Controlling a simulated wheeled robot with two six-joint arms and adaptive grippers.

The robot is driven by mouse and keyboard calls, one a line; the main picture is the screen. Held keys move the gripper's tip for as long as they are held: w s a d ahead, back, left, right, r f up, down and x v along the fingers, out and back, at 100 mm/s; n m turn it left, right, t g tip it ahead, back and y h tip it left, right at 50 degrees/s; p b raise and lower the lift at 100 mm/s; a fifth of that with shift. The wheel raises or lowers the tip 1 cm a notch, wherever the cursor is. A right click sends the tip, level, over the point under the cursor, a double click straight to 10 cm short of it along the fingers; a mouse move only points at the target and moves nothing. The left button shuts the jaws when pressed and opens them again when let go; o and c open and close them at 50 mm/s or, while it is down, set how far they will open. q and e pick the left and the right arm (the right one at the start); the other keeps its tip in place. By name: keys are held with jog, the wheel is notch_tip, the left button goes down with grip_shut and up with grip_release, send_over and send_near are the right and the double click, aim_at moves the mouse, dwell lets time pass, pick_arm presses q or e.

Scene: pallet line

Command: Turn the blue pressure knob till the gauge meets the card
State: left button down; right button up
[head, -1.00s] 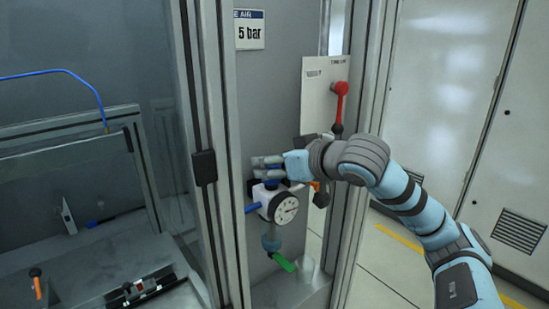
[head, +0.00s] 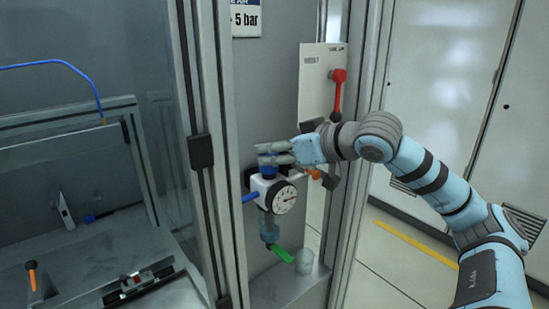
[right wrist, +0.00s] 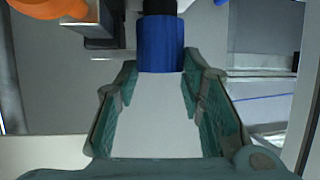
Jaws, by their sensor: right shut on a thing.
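The blue pressure knob (head: 268,168) sits on top of the white regulator body, partly covered by my fingers. My right gripper (head: 268,153) reaches in from the right and is shut on the knob. In the right wrist view the blue knob (right wrist: 160,45) stands between my two fingertips. The round white gauge (head: 285,199) faces out below the knob; its needle is too small to read surely. The card (head: 246,19) reading "5 bar" is on the grey panel above, its top cut off by the picture edge. My left gripper is not in view.
A red-handled switch (head: 338,77) is on a pale plate right of the regulator, close to my right wrist. A blue lever (head: 250,197) and a green lever (head: 284,255) stick out near the gauge. A grey frame post (head: 200,150) stands to the left.

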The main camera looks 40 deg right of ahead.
jog(key=shift+d+n+y+b, duration=0.3)
jog(key=shift+n+y, duration=0.5)
jog(key=shift+y, duration=0.2)
jog(key=shift+w+r+n+g+y+p, duration=0.15)
jog(key=shift+n+g+y+p, duration=0.3)
jog(key=shift+n+y, duration=0.45)
jog(key=n+g+y+p, duration=0.1)
jog(key=n+y+p, duration=0.1)
jog(key=y+p, duration=0.1)
jog(key=shift+w+d+r+n+g, duration=0.1)
jog(key=shift+d+n+g, duration=0.15)
jog(key=shift+n+g, duration=0.1)
jog(key=shift+d+f+n+g+y+p, duration=0.1)
jog(key=shift+f+n+g+y+p, duration=0.15)
jog(key=shift+n+g+y+p, duration=0.4)
jog(key=o, duration=1.1)
jog(key=shift+w, duration=0.1)
jog(key=shift+o, duration=0.2)
